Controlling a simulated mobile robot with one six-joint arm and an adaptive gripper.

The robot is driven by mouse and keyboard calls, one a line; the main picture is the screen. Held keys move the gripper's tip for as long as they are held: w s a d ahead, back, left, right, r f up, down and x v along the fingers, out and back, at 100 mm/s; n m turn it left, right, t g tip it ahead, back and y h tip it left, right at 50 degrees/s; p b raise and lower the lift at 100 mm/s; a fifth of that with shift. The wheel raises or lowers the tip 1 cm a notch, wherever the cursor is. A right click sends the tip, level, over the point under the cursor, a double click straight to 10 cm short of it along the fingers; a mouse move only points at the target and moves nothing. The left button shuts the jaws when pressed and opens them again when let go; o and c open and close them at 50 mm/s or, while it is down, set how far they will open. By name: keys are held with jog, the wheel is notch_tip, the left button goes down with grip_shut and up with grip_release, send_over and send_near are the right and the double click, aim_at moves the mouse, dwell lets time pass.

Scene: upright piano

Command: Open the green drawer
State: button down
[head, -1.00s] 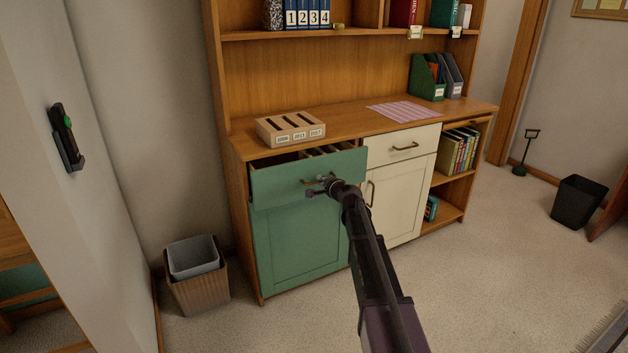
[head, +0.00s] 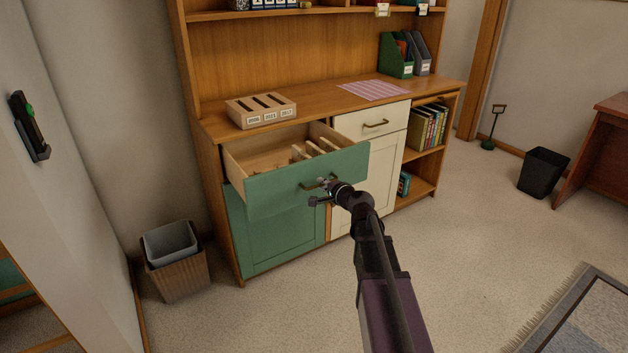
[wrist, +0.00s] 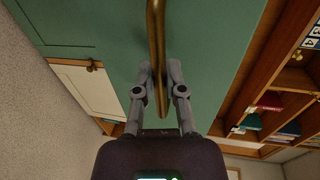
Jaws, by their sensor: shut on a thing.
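The green drawer (head: 275,187) stands pulled well out of the wooden cabinet in the head view, above the green cabinet door (head: 285,238). Its pale wooden inside shows, with light wooden pieces (head: 313,148) in it. My gripper (head: 322,193) is at the front of the drawer, shut on its brass handle (head: 318,183). In the wrist view the two fingers (wrist: 160,78) stand on either side of the brass handle, which runs up between them. The green drawer front fills the view behind the handle. The exact finger contact is hard to see.
A slotted wooden block (head: 261,110) and a striped pink sheet (head: 374,90) lie on the cabinet top. The cream drawer (head: 372,122) beside the green one is shut. A waste bin (head: 175,265) stands at the left. Open carpet (head: 470,220) lies to the right.

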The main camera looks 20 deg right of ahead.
jog(key=shift+f+v, duration=0.25)
jog(key=shift+v, duration=0.85)
jog(key=c, duration=0.7)
grip_release()
jog(key=shift+s, duration=0.15)
